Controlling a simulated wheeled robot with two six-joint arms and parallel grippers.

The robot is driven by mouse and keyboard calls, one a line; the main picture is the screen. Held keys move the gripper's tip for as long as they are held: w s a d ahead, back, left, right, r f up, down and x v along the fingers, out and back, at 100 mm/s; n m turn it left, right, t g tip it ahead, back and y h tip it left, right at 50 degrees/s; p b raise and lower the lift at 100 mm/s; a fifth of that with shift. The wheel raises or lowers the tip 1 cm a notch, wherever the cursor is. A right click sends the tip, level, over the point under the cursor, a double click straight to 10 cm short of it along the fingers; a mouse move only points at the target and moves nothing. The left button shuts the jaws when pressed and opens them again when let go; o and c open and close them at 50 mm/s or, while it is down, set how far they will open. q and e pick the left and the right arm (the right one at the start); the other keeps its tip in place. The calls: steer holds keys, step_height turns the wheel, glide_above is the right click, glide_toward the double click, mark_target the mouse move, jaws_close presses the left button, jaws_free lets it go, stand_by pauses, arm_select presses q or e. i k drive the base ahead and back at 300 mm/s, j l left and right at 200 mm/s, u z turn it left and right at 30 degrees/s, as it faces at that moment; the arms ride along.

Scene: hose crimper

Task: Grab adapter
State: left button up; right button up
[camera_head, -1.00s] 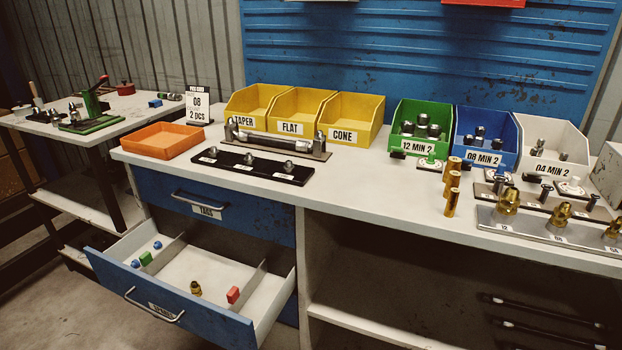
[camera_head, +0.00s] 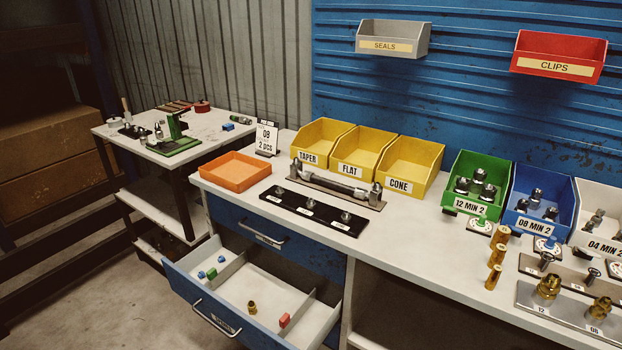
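Neither of my grippers is in view. Brass adapters stand at the right end of the bench: one (camera_head: 548,287) by the label 12 and one (camera_head: 599,308) by the label 08, both on a grey metal plate (camera_head: 528,296). A small brass fitting (camera_head: 252,307) stands in the open drawer (camera_head: 262,289); I cannot tell if it is an adapter. Several plain brass pieces (camera_head: 496,256) stand in a row left of the plate. A card (camera_head: 266,139) reads 08, 2 pcs.
Yellow bins (camera_head: 360,153), a green bin (camera_head: 475,187) and a blue bin (camera_head: 537,205) line the bench back. An orange tray (camera_head: 236,171) sits at its left end. The open drawer juts out below. A side table (camera_head: 210,124) stands at the left, and floor shows at lower left.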

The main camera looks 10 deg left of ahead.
mark_target(251, 306)
steer(key=u, duration=1.1)
